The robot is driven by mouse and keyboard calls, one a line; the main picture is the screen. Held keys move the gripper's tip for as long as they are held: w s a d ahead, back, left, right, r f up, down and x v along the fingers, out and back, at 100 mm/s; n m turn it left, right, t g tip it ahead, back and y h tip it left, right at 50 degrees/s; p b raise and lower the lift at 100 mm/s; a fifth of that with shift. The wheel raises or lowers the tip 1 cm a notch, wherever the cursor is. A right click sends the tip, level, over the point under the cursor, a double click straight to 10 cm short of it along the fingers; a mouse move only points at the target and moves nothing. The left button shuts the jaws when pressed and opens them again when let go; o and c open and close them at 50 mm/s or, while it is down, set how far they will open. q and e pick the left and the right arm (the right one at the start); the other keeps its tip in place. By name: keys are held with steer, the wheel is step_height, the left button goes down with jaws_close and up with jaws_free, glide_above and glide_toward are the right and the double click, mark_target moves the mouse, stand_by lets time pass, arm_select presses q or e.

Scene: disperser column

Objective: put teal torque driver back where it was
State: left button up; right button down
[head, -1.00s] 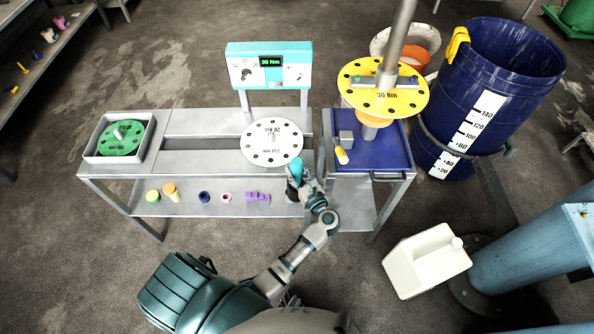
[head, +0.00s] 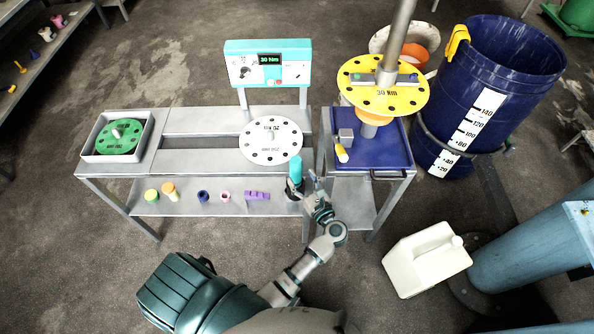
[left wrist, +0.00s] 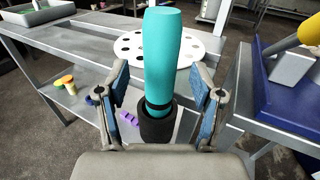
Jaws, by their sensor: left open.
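The teal torque driver (head: 296,172) stands upright in a dark round holder (head: 294,192) at the right end of the grey bench. In the left wrist view the driver (left wrist: 163,60) rises from the black holder (left wrist: 157,124), between the fingers but beyond them. My left gripper (head: 314,179) is open, just to the right of and in front of the driver. In the left wrist view its two blue-padded fingers (left wrist: 160,100) are spread, with gaps on both sides of the driver. My right gripper is not in view.
A white perforated disc (head: 262,150) lies on the bench, with a teal control panel (head: 268,66) behind. A blue-topped cart (head: 385,153) with a yellow-handled tool (head: 342,152) stands to the right. Small coloured parts sit on the lower shelf (head: 180,208).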

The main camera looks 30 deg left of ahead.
arm_select(q)
steer(key=b+v, duration=0.1)
steer(key=v, duration=0.7)
steer(key=w+d+f+m+t+h, duration=0.25)
steer(key=m+t+h, duration=0.2)
steer(key=m, duration=0.55)
steer(key=w+d+f+m+t+h, duration=0.25)
steer(key=f+m+t+h, duration=0.2)
steer(key=m, duration=0.55)
steer(key=s+d+f+m+g+h, duration=0.3)
steer(key=s+f+m+h, duration=0.2)
steer(key=f+m, duration=0.55)
steer(key=s+d+f+m+g+h, duration=0.2)
steer(key=s+f+m+g+h, duration=0.25)
steer(key=f+m, duration=0.6)
steer(key=s+a+f+m+g+y, duration=0.1)
steer(key=s+a+f+m+g, duration=0.3)
steer(key=s, duration=0.7)
steer(key=s+a+f+m+g+y, duration=0.2)
steer(key=s+a+f+m+g, duration=0.2)
steer(key=s+a+f, duration=0.4)
steer(key=s+f+g, duration=0.1)
steer(key=s+f, duration=0.2)
steer(key=f, duration=0.1)
steer(key=shift+s+f+m, duration=0.3)
steer(key=shift+m, duration=0.1)
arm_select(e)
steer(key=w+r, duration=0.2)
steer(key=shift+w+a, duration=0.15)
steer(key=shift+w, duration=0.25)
